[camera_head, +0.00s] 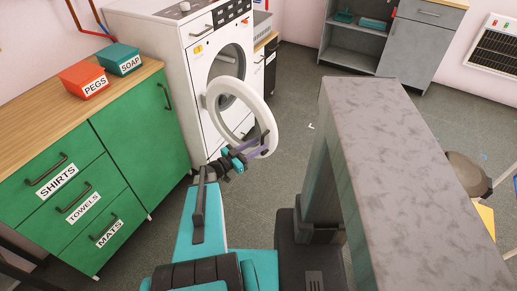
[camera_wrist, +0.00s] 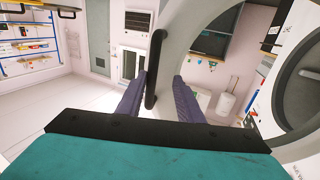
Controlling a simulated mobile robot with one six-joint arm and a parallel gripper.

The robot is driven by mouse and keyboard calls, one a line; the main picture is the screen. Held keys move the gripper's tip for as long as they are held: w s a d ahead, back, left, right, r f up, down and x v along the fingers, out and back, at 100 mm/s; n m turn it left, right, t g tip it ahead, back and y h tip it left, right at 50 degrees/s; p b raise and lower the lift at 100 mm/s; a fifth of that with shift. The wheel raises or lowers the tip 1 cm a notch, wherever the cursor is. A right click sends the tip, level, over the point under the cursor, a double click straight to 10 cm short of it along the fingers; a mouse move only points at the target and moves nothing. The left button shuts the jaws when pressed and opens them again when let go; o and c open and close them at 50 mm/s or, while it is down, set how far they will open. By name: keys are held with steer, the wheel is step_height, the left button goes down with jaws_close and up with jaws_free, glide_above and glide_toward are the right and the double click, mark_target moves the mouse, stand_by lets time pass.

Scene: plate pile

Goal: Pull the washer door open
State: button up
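The white washer (camera_head: 165,50) stands against the wall at the upper left in the head view. Its round door (camera_head: 264,112) is swung well out from the front, leaving the drum opening exposed. A dark bar handle (camera_head: 265,138) is on the door's outer edge; it also shows in the wrist view (camera_wrist: 155,65). My gripper (camera_head: 259,152) is at the door's lower right edge. In the wrist view, the purple fingers (camera_wrist: 160,82) are apart, with the lower handle between them. The handle is close to the left finger, with a gap to the right one.
A green cabinet (camera_head: 140,125) with labelled drawers stands left of the washer, with a red box (camera_head: 84,80) and teal box (camera_head: 120,58) on top. A grey slab-topped unit (camera_head: 400,180) is close on the right. Bare floor (camera_head: 300,95) lies right of the door.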

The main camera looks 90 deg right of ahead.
steer(key=shift+s, duration=0.15)
steer(key=shift+a, duration=0.2)
steer(key=b+v, duration=0.1)
steer(key=v, duration=1.2)
steer(key=shift+w, duration=0.3)
steer(key=shift+w, duration=0.1)
stand_by(0.5)
